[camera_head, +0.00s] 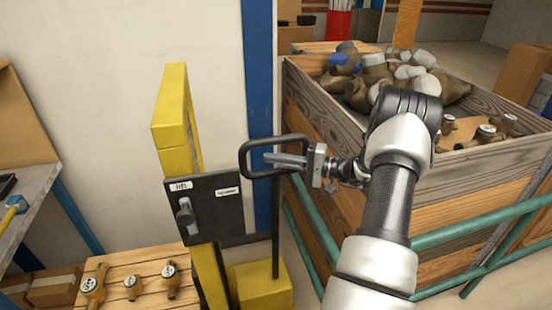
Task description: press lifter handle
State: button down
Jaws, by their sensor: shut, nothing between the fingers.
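The lifter is a yellow post (174,110) with a dark control panel (226,222) bearing a grey lever-like knob (185,216) and two white labels. A black loop-shaped handle (243,161) stands right of the panel on a thin black rod (276,235) that runs down to a yellow base block (258,284). My gripper (268,159) is shut and empty, pointing left. Its fingertips overlap the loop's opening in the picture; I cannot tell whether they touch the handle. The loop's right end is partly hidden by my gripper.
A wooden crate (460,195) with metal fittings stands behind my arm, with teal rails (480,243) before it. A pallet (115,267) with several brass meters is at lower left. A grey workbench (30,200) is at the left edge. A blue column (259,70) stands behind the handle.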

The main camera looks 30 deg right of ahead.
jog(key=x, duration=0.7)
jog(key=shift+p, duration=0.3)
jog(key=shift+s+d, duration=0.1)
jog(key=shift+s, duration=0.05)
